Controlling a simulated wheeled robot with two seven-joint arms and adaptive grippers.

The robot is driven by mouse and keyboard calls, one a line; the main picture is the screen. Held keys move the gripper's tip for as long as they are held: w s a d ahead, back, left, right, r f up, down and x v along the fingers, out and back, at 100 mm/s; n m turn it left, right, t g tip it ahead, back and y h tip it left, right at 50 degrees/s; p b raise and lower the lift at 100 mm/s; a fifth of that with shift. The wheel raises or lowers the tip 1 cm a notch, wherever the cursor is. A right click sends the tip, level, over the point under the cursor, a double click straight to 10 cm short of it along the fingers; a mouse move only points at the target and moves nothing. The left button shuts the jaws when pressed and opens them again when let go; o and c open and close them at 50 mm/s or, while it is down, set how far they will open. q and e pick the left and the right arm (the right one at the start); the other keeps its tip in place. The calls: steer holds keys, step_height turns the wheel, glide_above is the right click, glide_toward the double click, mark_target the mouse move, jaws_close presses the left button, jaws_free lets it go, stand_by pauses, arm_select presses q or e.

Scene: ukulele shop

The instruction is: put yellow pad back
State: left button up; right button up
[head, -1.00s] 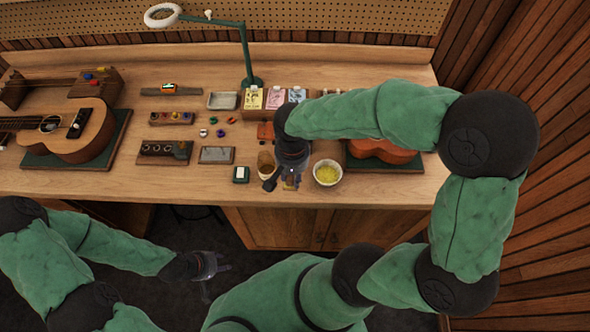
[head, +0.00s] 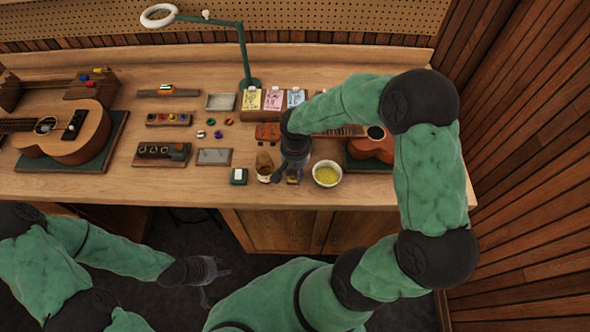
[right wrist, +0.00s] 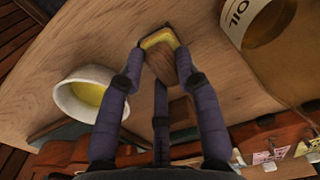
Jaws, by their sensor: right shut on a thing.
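The yellow pad (right wrist: 158,39) shows in the right wrist view at the top middle, in a dark-edged frame near the bench top. A brown wooden piece (right wrist: 162,66) sits between my right fingertips (right wrist: 160,77), and the fingers are shut on it. It overlaps the yellow pad; I cannot tell whether the two are joined. In the head view my right gripper (head: 292,172) points down at the bench's front edge, between the brown jar and the white bowl, and mostly hides the pad. My left gripper (head: 208,272) is open and empty, below the bench front.
The brown oil jar (head: 264,168) stands close on the left, and the white bowl (head: 327,183) with yellow contents close on the right. Ukuleles lie at both sides of the wooden bench (head: 110,184).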

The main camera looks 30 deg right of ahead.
mark_target(295, 172)
steer(key=shift+f, duration=0.1)
steer(key=o, duration=1)
steer(key=shift+r, duration=0.4)
step_height(295, 172, up, 12)
steer(key=p, duration=0.2)
steer(key=shift+f, duration=0.2)
